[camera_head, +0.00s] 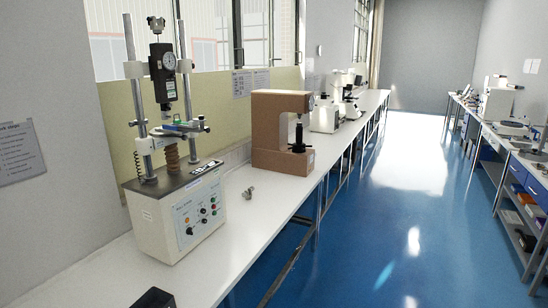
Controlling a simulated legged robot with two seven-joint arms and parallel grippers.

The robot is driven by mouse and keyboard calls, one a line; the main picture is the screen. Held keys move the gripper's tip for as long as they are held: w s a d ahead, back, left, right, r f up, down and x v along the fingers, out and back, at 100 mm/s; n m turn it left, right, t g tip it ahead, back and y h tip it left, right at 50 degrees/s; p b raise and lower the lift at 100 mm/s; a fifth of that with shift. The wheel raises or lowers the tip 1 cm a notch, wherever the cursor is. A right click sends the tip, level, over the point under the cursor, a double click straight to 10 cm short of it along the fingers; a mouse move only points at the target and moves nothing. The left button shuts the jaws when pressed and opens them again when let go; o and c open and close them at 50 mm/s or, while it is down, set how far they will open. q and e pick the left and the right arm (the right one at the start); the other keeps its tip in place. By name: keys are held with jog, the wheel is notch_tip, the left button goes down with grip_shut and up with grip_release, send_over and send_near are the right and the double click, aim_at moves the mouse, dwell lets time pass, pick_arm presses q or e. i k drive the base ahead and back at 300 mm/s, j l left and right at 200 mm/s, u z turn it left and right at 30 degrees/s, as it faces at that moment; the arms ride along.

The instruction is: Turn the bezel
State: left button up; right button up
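A round white dial (169,61) with a dark rim sits on the black gauge head (161,75) of the near test stand. The gauge head is held between two upright metal columns. Another small round dial (311,102) shows edge-on at the upper right of the brown hardness tester (267,130). I cannot tell from this view which dial carries the bezel of the task, and any markings are too small to read. Neither of my grippers is in view.
The near stand's white control box (182,212) and the brown tester stand on a long white bench (225,240). A small grey metal piece (248,192) lies between them. A black object (154,299) is at the near edge. The blue floor (400,230) is clear.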

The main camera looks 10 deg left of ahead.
aim_at(171, 66)
jog(key=i+u, duration=0.35)
jog(key=i, duration=0.2)
jog(key=i+l+u, duration=0.15)
jog(key=i+u, duration=0.2)
jog(key=i, duration=0.15)
jog(key=i+l+u, duration=0.3)
jog(key=i, duration=0.2)
